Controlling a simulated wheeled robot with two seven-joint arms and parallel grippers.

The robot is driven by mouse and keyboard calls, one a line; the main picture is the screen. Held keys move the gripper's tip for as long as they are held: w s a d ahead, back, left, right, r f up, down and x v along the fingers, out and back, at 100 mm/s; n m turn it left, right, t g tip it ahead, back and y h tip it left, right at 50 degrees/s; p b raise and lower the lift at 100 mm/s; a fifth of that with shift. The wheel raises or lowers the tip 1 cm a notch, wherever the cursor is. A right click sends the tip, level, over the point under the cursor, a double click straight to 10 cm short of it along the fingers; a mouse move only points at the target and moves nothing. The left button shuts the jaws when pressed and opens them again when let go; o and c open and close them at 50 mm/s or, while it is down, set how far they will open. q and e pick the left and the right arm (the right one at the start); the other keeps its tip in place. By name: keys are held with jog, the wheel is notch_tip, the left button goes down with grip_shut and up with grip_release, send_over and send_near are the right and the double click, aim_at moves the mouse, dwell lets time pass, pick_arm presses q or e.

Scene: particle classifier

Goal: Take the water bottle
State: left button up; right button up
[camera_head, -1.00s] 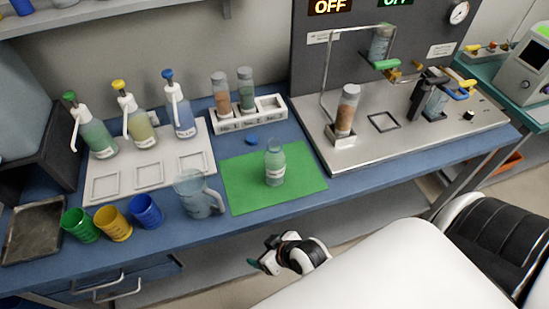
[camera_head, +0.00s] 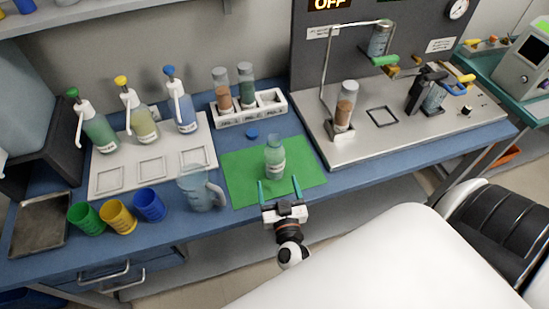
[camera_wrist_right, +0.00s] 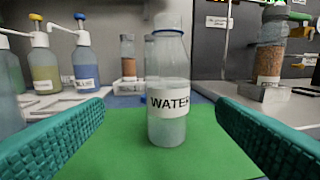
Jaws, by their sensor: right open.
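The water bottle (camera_head: 275,160) is clear, with a white label, and stands upright on the green mat (camera_head: 240,191). My left gripper does not show.
A clear beaker (camera_head: 203,192) stands left of the mat. A small blue cap (camera_head: 252,134) lies behind it. A white rack (camera_head: 250,114) with two tubes is at the back. A metal apparatus (camera_head: 400,128) stands at the right, and green, yellow and blue cups (camera_head: 117,217) at the left.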

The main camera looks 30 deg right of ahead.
aim_at(276, 166)
jog(key=shift+w+d+f+h, duration=0.1)
jog(key=shift+d+h, duration=0.2)
jog(key=shift+d, duration=0.05)
jog(key=b+x, duration=0.2)
jog(key=x, duration=0.4)
jog(key=shift+w, duration=0.1)
jog(key=b+x, duration=0.2)
jog(key=x, duration=0.2)
jog(key=shift+w+d, duration=0.25)
jog(key=shift+w, duration=0.05)
jog(key=shift+w+d, duration=0.1)
jog(key=shift+w, duration=0.25)
jog(key=shift+s, duration=0.1)
jog(key=shift+c, duration=0.6)
jog(key=c, duration=1)
jog(key=shift+o, duration=0.2)
